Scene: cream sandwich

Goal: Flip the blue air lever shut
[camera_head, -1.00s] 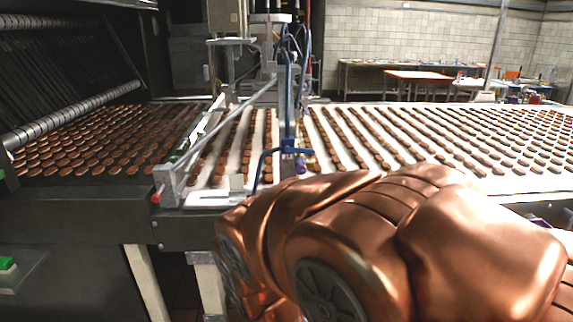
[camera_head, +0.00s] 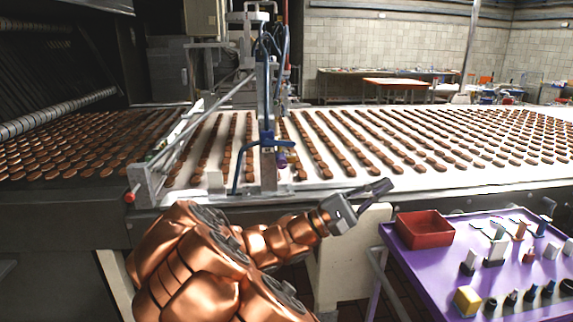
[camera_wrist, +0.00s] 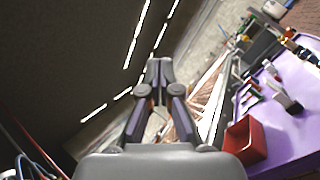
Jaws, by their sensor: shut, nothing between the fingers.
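The blue air lever (camera_head: 268,141) appears to be the small blue piece on the upright post of the machine at the conveyor's front edge. A blue hose loops down to the left from it, and a purple fitting (camera_head: 282,160) sits just below it on the right. Whether the lever is open or shut is too small to tell. My gripper (camera_head: 380,187) is to the right of and below the lever in the head view, clear of it. Its fingers point right and are shut and empty. They also show closed in the wrist view (camera_wrist: 159,66), where I cannot make out the lever.
A conveyor (camera_head: 430,178) with rows of brown biscuits runs behind my arm. A purple cart (camera_head: 420,268) at lower right holds a red bin (camera_head: 424,230), a yellow block (camera_head: 467,301) and several tools. A grey diagonal rail (camera_head: 205,118) with a red tip crosses left of the lever.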

